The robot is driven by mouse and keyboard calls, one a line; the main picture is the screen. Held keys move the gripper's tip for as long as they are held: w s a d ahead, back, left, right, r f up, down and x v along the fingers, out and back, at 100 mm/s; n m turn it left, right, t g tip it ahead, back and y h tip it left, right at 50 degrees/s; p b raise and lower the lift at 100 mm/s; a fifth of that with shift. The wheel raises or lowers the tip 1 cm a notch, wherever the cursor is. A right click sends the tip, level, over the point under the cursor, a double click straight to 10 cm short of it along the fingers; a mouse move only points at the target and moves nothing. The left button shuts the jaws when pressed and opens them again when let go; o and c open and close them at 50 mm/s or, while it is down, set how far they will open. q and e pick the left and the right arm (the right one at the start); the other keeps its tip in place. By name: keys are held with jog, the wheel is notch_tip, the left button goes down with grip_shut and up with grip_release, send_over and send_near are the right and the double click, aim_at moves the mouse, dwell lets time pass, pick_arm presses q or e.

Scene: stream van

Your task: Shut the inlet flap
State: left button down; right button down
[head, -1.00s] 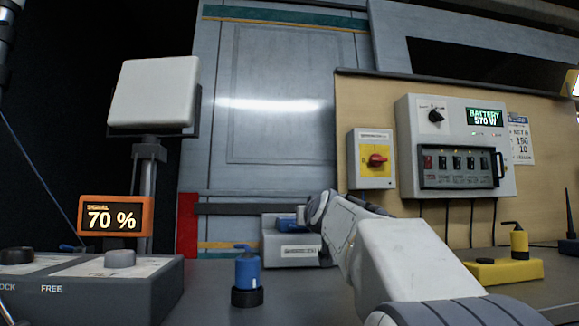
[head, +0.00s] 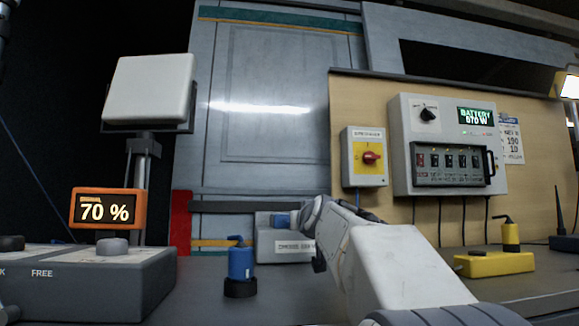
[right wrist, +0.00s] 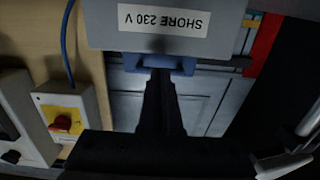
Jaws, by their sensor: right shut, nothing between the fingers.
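The inlet is a grey box (head: 285,245) on the bench by the rear wall, with a white label reading "SHORE 230 V" in the right wrist view (right wrist: 163,20), where it appears upside down. Its blue flap (head: 281,221) shows at the box's top, partly behind my right arm; it also shows in the right wrist view (right wrist: 184,64). The flap's exact angle is hard to tell. My right gripper (right wrist: 160,76) is shut and empty, its dark fingertips at the blue flap; contact is unclear. In the head view my arm hides it. My left gripper is not in view.
A blue plug (head: 241,265) stands on the bench (head: 215,305) left of the inlet. A grey control box (head: 95,285) is at left, a yellow block (head: 494,264) at right. A red rotary switch (head: 371,157) and battery panel (head: 455,145) are on the wooden board.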

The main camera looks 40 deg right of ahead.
notch_tip(320, 180, up, 4)
jog(key=s+p, duration=0.2)
jog(key=p, duration=0.1)
jog(key=s+a+f+b, duration=0.3)
jog(key=s+a+b, duration=0.2)
jog(key=s+b, duration=0.3)
jog(key=shift+s+f+b, duration=0.25)
jog(key=shift+f+b, duration=0.15)
jog(key=shift+b, duration=0.25)
